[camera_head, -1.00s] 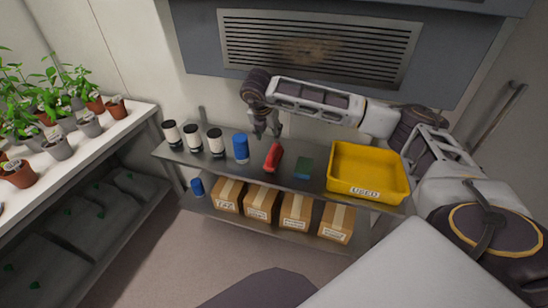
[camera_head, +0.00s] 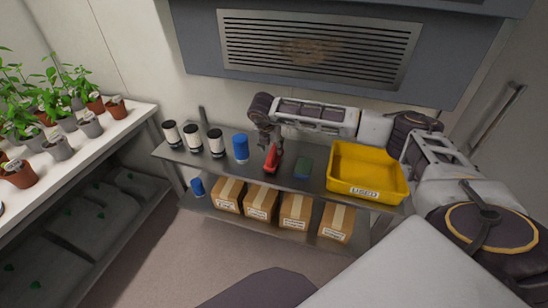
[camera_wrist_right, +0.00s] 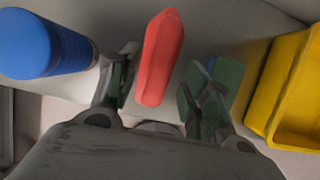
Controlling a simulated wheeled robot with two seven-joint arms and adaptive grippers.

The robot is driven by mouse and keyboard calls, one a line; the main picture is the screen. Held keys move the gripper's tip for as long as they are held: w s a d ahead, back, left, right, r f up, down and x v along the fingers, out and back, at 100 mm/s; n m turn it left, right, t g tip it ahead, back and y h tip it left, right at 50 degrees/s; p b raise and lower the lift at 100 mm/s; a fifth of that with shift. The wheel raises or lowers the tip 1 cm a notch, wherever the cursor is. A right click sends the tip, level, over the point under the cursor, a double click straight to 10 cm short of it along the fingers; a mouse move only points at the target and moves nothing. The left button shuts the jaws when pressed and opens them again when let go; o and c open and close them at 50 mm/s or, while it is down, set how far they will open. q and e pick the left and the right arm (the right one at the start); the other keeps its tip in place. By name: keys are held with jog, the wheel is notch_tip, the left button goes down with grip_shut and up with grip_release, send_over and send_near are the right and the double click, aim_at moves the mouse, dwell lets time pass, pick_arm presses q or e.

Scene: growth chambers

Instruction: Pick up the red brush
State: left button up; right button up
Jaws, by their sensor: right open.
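The red brush (camera_head: 271,161) lies on the upper steel shelf, between the blue bottle and the green block. In the right wrist view the red brush (camera_wrist_right: 160,58) sits between the two fingers of my right gripper (camera_wrist_right: 155,90). In the head view my right gripper (camera_head: 270,145) is lowered over the brush and hides part of it. The fingers are open, one on each side of the brush. My left gripper is not in view.
A blue bottle (camera_head: 241,148) stands just left of the brush, with several white, black-capped containers (camera_head: 192,139) beyond. A green block (camera_head: 303,168) and a yellow "USED" bin (camera_head: 366,192) are to the right. Cardboard boxes (camera_head: 261,200) fill the lower shelf. Potted plants (camera_head: 58,147) stand at left.

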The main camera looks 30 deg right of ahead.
aim_at(273, 150)
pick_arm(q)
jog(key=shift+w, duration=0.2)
pick_arm(e)
jog(key=shift+f, duration=0.1)
jog(key=shift+w+d+f, duration=0.1)
jog(key=shift+d+f, duration=0.1)
jog(key=shift+f, duration=0.3)
jog(key=x, duration=0.3)
jog(key=shift+f+p, duration=0.25)
jog(key=shift+p, duration=0.05)
jog(key=shift+w+d+f, duration=0.1)
jog(key=shift+d+f, duration=0.05)
jog(key=shift+f, duration=0.05)
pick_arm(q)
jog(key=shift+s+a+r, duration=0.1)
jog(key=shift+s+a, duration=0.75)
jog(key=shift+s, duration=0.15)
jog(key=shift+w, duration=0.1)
